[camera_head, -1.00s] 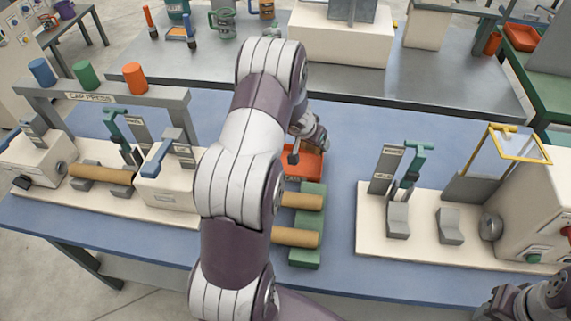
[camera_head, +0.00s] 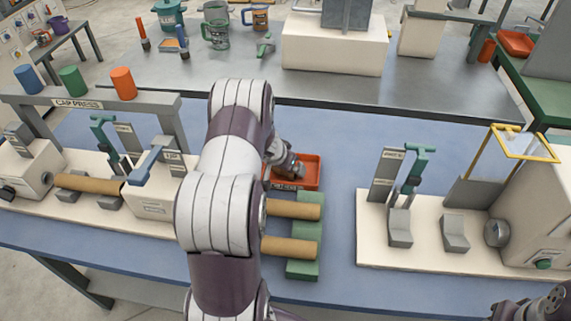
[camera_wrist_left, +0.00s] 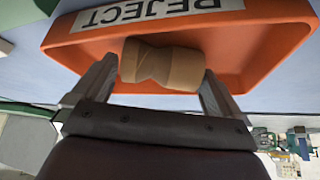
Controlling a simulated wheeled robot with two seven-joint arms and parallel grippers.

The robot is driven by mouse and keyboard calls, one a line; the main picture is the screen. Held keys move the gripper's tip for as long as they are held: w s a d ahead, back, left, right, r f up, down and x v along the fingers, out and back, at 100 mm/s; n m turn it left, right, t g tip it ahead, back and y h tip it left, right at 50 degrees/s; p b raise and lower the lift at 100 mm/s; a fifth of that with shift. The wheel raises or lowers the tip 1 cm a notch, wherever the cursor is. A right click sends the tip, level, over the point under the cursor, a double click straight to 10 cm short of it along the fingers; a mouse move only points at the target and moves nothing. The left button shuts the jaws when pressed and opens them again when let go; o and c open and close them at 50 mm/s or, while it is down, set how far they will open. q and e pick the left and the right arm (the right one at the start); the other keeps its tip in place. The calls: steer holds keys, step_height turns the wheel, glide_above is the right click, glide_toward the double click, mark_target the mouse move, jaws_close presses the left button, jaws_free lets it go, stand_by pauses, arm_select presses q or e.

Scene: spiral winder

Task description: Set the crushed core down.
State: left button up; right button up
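The crushed core (camera_wrist_left: 163,66) is a short brown tube, pinched at its middle. In the left wrist view it lies crosswise between the fingertips of my left gripper (camera_wrist_left: 160,72), its ends against or very close to both fingers. It is over or inside the orange reject tray (camera_wrist_left: 68,42); whether it touches the tray floor I cannot tell. In the head view my left gripper (camera_head: 288,168) is at the red-orange reject tray (camera_head: 312,172), and the core is hidden there. Only a piece of my right arm shows at the lower right corner.
Two brown cores (camera_head: 292,210) rest on a green rack (camera_head: 304,268) just in front of the tray. The cap press (camera_head: 75,103), with another core (camera_head: 90,184), stands left. A cream machine (camera_head: 430,245) stands right. Blue table is clear between rack and right machine.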

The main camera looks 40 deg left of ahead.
arm_select(q)
steer(key=shift+r, duration=0.25)
steer(key=a+p+v, duration=0.1)
steer(key=p+v, duration=0.3)
steer(key=v, duration=0.7)
steer(key=d+r+y, duration=0.1)
steer(key=d+r, duration=0.4)
steer(key=d, duration=0.2)
steer(key=s+d+r+m+g+h, duration=0.1)
steer(key=s+d+g, duration=0.3)
steer(key=s+d, duration=1)
steer(key=shift+d+r+g+h, duration=0.3)
steer(key=shift+d+r, duration=0.35)
steer(key=shift+d, duration=0.5)
arm_select(e)
step_height(320, 180, up, 4)
steer(key=shift+a+r, duration=0.1)
steer(key=shift+o, duration=0.3)
